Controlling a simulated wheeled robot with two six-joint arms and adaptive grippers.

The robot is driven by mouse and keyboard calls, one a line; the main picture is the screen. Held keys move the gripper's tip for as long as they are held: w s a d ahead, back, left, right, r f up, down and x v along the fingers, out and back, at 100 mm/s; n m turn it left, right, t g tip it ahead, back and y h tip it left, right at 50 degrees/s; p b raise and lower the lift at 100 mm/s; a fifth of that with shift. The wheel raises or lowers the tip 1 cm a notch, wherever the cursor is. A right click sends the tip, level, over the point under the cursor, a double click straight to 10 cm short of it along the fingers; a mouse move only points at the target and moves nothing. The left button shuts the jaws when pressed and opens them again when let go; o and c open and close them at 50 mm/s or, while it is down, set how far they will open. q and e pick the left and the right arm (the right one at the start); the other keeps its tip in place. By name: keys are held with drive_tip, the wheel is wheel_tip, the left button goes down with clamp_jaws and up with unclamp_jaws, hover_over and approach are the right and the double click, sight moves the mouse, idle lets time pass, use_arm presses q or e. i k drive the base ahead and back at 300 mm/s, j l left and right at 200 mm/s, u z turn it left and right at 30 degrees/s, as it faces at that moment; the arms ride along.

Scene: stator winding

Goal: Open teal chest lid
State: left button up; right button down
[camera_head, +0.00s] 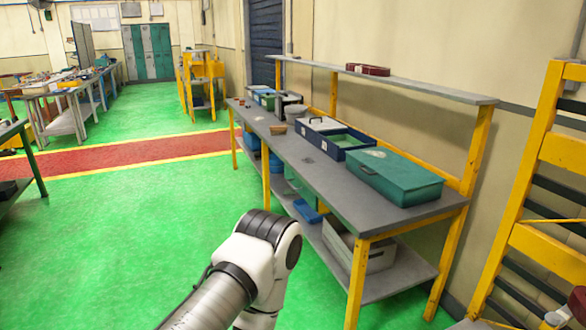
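The teal chest (398,174) sits near the right end of the grey workbench (300,165). Its lid looks shut, with a small handle on the front side of the top. A white and grey arm of mine reaches up from the bottom middle and stands in front of the bench, apart from the chest. Neither of my grippers can be made out in the head view.
An open blue box (342,143) stands left of the chest, with smaller boxes farther along. A raised shelf (400,83) holds a dark red item (367,69). A yellow rack (545,185) stands at right. Green floor (130,240) is clear at left.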

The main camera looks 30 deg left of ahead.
sight(403, 173)
drive_tip(key=u, duration=0.45)
drive_tip(key=i+j+z, duration=0.15)
drive_tip(key=i, duration=0.25)
drive_tip(key=i+j+z, duration=0.15)
drive_tip(key=i, duration=0.25)
drive_tip(key=i+j+z, duration=0.15)
drive_tip(key=i+j, duration=0.1)
drive_tip(key=i, duration=0.1)
